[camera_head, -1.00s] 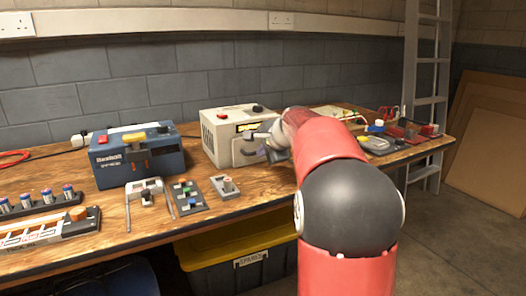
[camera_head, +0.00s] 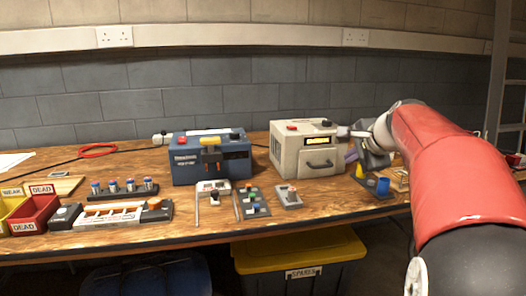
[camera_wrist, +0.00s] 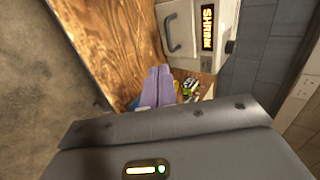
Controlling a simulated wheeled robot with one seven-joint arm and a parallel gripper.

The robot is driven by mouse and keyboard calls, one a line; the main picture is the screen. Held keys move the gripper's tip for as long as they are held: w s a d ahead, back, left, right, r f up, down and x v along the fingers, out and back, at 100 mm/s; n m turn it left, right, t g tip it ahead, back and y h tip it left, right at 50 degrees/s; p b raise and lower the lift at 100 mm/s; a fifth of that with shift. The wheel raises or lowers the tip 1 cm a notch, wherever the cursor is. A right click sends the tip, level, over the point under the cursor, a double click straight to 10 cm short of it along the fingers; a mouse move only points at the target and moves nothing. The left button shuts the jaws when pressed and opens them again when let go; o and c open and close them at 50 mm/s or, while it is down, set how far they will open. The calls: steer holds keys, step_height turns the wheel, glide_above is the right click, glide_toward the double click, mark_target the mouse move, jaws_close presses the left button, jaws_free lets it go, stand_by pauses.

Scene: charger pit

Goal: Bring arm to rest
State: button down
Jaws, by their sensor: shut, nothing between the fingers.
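My red arm reaches in from the right in the head view. My gripper (camera_head: 351,155) is over the bench, just right of the cream charger box (camera_head: 307,148). In the wrist view its two purple fingers (camera_wrist: 158,86) lie side by side, shut with nothing between them. They point over the wooden bench top (camera_wrist: 130,30). The cream box with its handle and lit display (camera_wrist: 193,35) is beyond them to the upper right. The arm hides part of the bench's right end.
A blue charger box (camera_head: 210,158) stands left of the cream one. A yellow-lidded crate (camera_head: 300,250) is under the bench.

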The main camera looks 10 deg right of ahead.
steer(key=s+a+f+n+g, duration=0.1)
steer(key=s+a+f+n, duration=0.25)
steer(key=s+a, duration=0.25)
steer(key=s+a+f+n+g, duration=0.1)
steer(key=s+a+f+n, duration=0.1)
steer(key=s+a+n, duration=0.35)
steer(key=s+a+f+n+g, duration=0.1)
steer(key=s+a+f+n, duration=0.2)
steer(key=s+f, duration=0.3)
steer(key=s+a+f+n+g, duration=0.1)
steer(key=s+a+f+n, duration=0.3)
steer(key=s, duration=0.6)
step_height(320, 180, down, 3)
steer(key=shift+s+r+n+g+h, duration=0.15)
steer(key=shift+s+n+g+h, duration=0.2)
steer(key=shift+n, duration=0.25)
